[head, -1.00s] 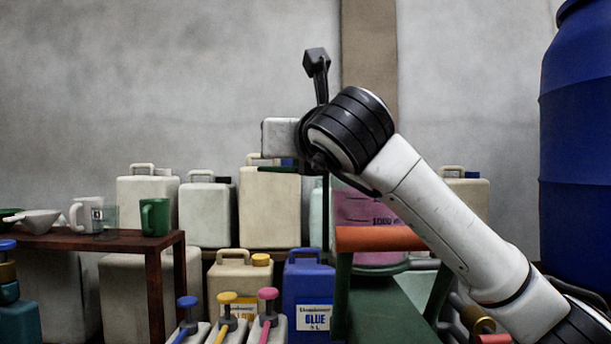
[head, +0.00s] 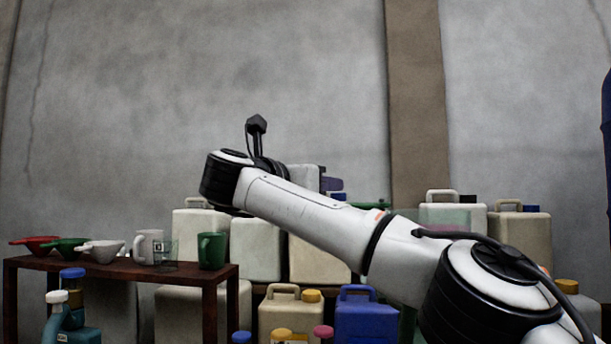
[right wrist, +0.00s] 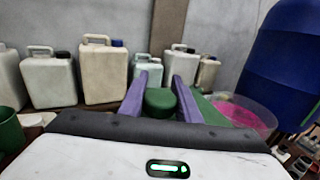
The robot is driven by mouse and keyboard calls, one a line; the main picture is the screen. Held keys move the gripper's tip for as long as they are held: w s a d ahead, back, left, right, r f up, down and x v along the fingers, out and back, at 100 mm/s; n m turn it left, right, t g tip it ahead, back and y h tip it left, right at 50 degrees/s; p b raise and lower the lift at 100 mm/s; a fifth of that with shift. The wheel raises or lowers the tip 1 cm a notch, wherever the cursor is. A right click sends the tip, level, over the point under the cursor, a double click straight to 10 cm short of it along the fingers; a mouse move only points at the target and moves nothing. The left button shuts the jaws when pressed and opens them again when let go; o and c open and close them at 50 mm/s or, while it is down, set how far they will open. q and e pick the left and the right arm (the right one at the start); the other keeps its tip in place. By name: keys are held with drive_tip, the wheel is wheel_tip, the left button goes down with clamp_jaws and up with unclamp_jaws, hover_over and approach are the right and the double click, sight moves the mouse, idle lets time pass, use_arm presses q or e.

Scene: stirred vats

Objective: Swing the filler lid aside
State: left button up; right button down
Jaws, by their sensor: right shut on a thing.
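My right gripper (right wrist: 160,92) has two purple fingers in the right wrist view. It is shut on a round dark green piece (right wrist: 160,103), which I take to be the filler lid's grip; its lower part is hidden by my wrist. In the head view the gripper (head: 331,184) shows beyond my wrist, with a thin green edge (head: 370,205) just right of it. The translucent vat (right wrist: 243,118) with pink liquid lies right of the fingers; in the head view it is mostly hidden behind my arm. My left gripper is out of view.
Jugs (right wrist: 103,72) stand in a row along the wall behind the gripper. A wooden table (head: 120,268) at left carries scoops and mugs (head: 211,250). A large blue barrel (right wrist: 290,65) stands at the right.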

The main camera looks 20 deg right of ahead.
drive_tip(key=shift+w+d+g, duration=0.1)
drive_tip(key=shift+d+g, duration=0.05)
drive_tip(key=shift+g, duration=0.15)
drive_tip(key=c, duration=1.6)
unclamp_jaws()
drive_tip(key=o, duration=0.3)
drive_tip(key=shift+w+f, duration=0.15)
drive_tip(key=b+v, duration=0.1)
drive_tip(key=v, duration=0.9)
drive_tip(key=shift+f, duration=0.1)
